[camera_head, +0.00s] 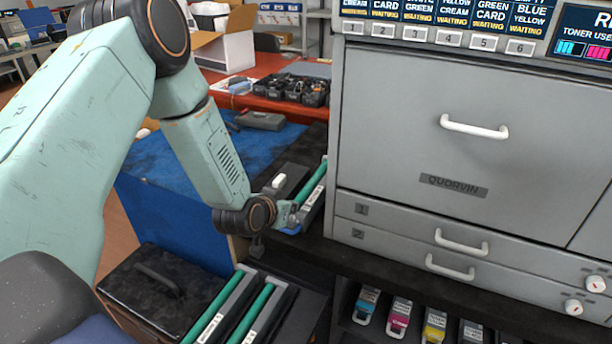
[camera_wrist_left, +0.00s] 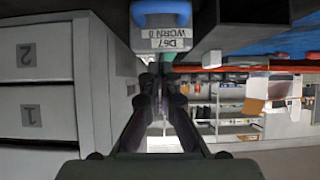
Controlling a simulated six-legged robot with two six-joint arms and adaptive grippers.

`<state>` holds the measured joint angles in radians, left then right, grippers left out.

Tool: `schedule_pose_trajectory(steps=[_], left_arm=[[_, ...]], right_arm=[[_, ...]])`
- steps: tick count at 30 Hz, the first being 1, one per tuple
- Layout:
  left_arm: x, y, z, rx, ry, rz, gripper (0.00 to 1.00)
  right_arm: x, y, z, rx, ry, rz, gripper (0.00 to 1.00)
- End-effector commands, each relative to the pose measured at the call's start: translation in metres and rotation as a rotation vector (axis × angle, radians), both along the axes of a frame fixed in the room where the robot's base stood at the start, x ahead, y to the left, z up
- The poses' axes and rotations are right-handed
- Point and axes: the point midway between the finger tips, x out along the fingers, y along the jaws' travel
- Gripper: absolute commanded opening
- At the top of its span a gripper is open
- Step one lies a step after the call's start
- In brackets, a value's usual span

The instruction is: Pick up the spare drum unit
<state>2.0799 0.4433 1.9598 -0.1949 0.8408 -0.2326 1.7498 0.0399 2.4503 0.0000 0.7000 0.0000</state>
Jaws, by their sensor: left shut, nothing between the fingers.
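My left gripper (camera_head: 290,212) is shut and empty, in front of the near end of a drum unit with a green roller (camera_head: 314,192) on the dark shelf beside the printer. In the left wrist view my shut fingers (camera_wrist_left: 158,76) point at a grey end block with a blue handle (camera_wrist_left: 161,14); its upside-down label appears to read "D67 WORN". I cannot tell whether the fingers touch it. Two more drum units with green rollers, a left one (camera_head: 218,308) and a right one (camera_head: 262,314), lie in a dark holder below. Their labels are too small to read, so I cannot tell which is the spare.
The grey printer (camera_head: 400,130) with drawers and white handles fills the right. Coloured toner cartridges (camera_head: 399,314) stand in the rack below it. A black case (camera_head: 165,290) with a handle is at lower left. A blue-topped surface (camera_head: 160,165) lies behind my arm.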

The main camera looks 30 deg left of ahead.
Motion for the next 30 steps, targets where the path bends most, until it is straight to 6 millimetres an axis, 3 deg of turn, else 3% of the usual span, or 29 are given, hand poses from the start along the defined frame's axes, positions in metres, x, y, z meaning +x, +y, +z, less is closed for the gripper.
schedule_pose_trajectory(steps=[8, 24, 30], left_arm=[[0.007, -0.005, -0.001, 0.002, -0.002, -0.003, 0.0], [0.098, 0.0, -0.002, 0.002, -0.002, -0.003, 0.0], [0.117, 0.003, -0.007, 0.001, 0.004, -0.001, 0.0]], right_arm=[[0.0, 0.0, -0.003, 0.0, -0.001, 0.0, 0.4], [0.0, 0.0, -0.024, 0.0, 0.0, 0.0, 0.4], [0.0, 0.0, -0.031, 0.0, 0.0, 0.0, 0.4]])
